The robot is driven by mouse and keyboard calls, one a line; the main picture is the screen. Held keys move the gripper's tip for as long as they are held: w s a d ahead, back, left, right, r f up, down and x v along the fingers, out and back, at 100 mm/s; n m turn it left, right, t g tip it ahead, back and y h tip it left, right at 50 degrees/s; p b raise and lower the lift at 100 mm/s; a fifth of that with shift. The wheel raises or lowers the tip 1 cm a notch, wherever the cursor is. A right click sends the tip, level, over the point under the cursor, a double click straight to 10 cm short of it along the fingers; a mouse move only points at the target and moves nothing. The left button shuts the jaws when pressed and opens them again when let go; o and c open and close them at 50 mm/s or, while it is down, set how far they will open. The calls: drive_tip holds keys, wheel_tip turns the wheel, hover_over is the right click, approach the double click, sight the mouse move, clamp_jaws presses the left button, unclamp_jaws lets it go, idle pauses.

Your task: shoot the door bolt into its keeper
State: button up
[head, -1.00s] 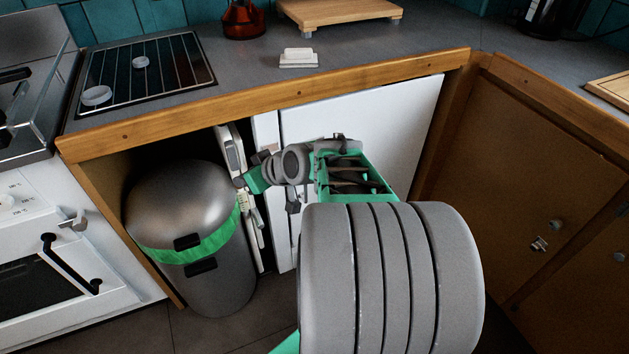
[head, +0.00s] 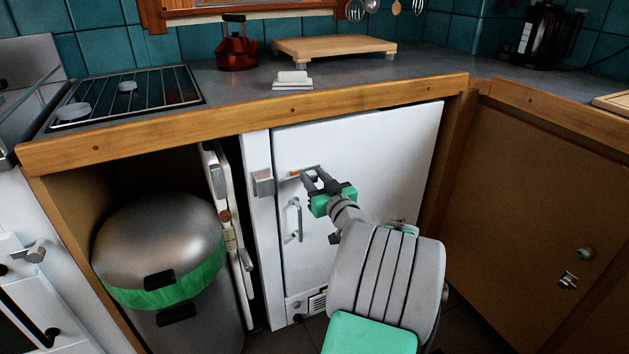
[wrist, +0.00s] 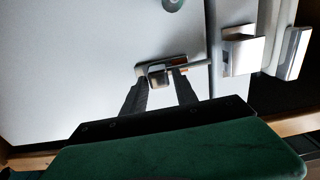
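The door bolt (head: 303,172) sits on a white cabinet door (head: 365,140), near its upper left edge in the head view. In the wrist view the bolt (wrist: 158,77) shows a metal knob, an orange patch and a thin rod pointing right. The keeper (head: 262,183) is a grey metal block on the white frame left of the door; in the wrist view the keeper (wrist: 243,52) is at right. A small gap seems to lie between rod tip and keeper. My gripper (head: 312,177) is at the bolt, its dark fingers (wrist: 160,83) apart on either side of the knob. Contact is unclear.
A vertical handle (head: 292,220) is on the door below the bolt. A metal bin (head: 160,255) and a folded white item (head: 229,220) stand left of the frame. The wooden counter edge (head: 250,118) runs above the door.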

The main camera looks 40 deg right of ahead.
clamp_jaws()
idle(0.3)
idle(1.1)
